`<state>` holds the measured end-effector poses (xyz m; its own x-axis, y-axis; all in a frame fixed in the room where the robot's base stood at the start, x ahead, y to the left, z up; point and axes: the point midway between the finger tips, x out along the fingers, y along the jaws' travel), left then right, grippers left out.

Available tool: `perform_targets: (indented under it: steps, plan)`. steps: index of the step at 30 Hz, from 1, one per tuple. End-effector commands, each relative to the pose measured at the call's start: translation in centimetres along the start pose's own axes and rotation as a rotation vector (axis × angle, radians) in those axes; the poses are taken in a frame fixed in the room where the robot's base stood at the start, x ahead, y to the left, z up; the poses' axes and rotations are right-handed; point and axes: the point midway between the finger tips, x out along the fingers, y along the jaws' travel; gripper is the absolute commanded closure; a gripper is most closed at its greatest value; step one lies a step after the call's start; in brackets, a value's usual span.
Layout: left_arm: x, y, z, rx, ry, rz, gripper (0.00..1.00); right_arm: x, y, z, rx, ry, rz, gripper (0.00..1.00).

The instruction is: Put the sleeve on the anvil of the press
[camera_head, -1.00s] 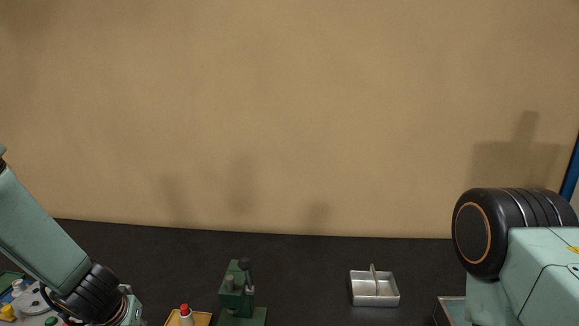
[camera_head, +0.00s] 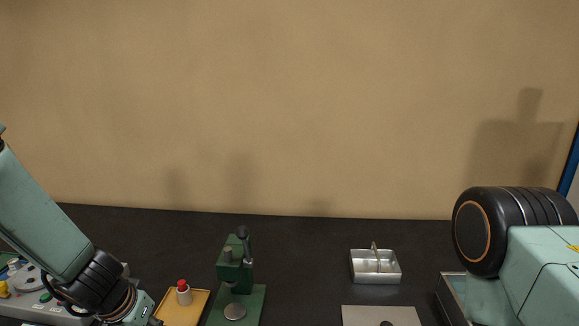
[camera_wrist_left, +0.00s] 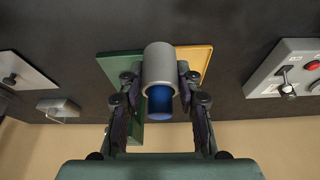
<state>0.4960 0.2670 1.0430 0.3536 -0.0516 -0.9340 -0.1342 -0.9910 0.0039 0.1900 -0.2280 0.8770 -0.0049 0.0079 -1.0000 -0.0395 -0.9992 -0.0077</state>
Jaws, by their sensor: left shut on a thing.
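My left gripper (camera_wrist_left: 160,77) is shut on the sleeve (camera_wrist_left: 158,60), a grey cylinder with a blue part showing at its lower end in the left wrist view. A finger lies on each side of it. In the left wrist view the sleeve overlaps the press's green base (camera_wrist_left: 116,65); the anvil is not seen there. The sleeve is out of sight in the head view. My right gripper is out of view.
A yellow tray (camera_head: 198,312) with a red-capped bottle (camera_head: 183,293) lies just left of the press. A metal divided tray (camera_head: 375,280) and a grey plate (camera_head: 365,315) are to the right. A control box (camera_wrist_left: 292,70) shows in the wrist view. Dark table is free behind the press.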

Motion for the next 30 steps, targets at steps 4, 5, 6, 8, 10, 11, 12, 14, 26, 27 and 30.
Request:
perform_targets:
  steps: [4,5,6,8,10,11,12,14,26,27,30]
  plan:
    - [2.1,1.4,1.4,0.099,-0.003,0.041,1.0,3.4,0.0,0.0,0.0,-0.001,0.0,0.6]
    - [2.4,1.7,1.6,0.118,-0.003,0.049,1.0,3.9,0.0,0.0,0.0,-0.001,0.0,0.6]
    - [2.7,2.1,1.9,0.144,-0.003,0.059,1.0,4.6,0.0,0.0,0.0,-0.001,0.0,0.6]
    - [3.2,2.7,2.4,0.185,-0.004,0.076,1.0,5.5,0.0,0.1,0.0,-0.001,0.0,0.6]
    - [3.9,3.3,3.0,0.232,-0.005,0.094,1.0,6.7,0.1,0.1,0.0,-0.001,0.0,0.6]
    - [4.1,3.5,3.3,0.252,-0.005,0.103,1.0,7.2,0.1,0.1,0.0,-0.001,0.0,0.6]
    - [4.4,3.9,3.6,0.279,-0.005,0.113,1.0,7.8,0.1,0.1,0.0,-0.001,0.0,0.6]
    - [4.9,4.4,4.1,0.319,-0.006,0.129,1.0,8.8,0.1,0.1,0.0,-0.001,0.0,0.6]
    - [8.2,7.7,7.6,0.585,0.005,0.231,1.0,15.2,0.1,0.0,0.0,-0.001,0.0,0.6]
    - [8.4,8.0,8.0,0.61,0.007,0.242,1.0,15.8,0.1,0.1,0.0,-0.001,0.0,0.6]
    - [9.1,8.6,8.7,0.666,0.011,0.264,1.0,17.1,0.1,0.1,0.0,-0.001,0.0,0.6]
